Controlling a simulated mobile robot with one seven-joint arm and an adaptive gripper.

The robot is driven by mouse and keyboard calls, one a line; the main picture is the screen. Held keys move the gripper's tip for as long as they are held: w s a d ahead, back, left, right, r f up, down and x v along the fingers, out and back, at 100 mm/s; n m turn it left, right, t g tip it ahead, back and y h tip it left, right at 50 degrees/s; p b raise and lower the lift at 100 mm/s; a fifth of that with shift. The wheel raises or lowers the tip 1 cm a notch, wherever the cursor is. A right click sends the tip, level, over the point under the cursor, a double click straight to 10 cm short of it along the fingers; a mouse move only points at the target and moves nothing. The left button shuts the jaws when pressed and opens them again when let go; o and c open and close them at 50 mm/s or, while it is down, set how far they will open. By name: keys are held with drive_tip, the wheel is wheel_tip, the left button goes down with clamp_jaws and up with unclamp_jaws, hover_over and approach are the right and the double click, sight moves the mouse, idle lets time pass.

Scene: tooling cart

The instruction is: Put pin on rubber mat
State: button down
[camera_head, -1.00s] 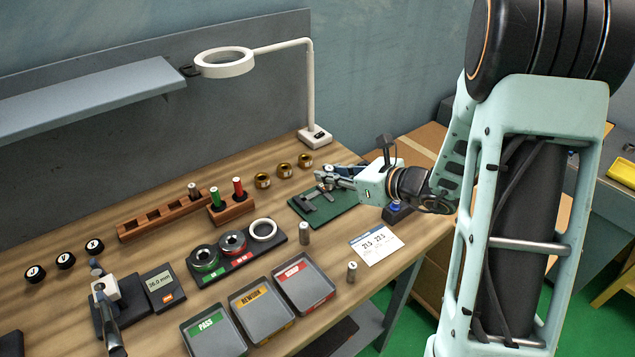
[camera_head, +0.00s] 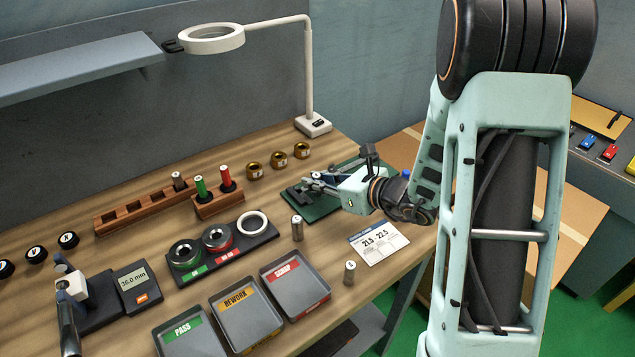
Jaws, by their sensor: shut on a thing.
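The green rubber mat (camera_head: 316,212) lies at the right part of the bench, with a dark caliper (camera_head: 297,196) on its left part. My gripper (camera_head: 311,181) is over the mat, low and close to the caliper. It is shut on a small grey piece that looks like the pin; the fingers mostly hide it. I cannot tell whether this piece touches the mat. Other grey pins stand upright: one on the bench (camera_head: 297,229), one beside the paper card (camera_head: 350,273), and one in the wooden rack (camera_head: 177,182).
Brass rings (camera_head: 278,159) stand left of the mat, and the lamp base (camera_head: 313,125) is behind. A ring-gauge holder (camera_head: 262,240), the scrap tray (camera_head: 296,285) and a paper card (camera_head: 379,241) lie nearer. The bench's right edge is close to the mat.

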drive_tip(key=c, duration=2.3)
unclamp_jaws()
drive_tip(key=shift+f, duration=0.15)
drive_tip(key=shift+c, duration=0.2)
drive_tip(key=o, duration=0.5)
drive_tip(key=shift+c, duration=0.2)
drive_tip(key=shift+s+d+r, duration=0.1)
drive_tip(key=shift+d+r, duration=0.05)
drive_tip(key=shift+r, duration=0.2)
drive_tip(key=v, duration=1.1)
drive_tip(key=shift+s+d+r, duration=0.1)
drive_tip(key=shift+s+d, duration=0.05)
drive_tip(key=shift+s, duration=0.1)
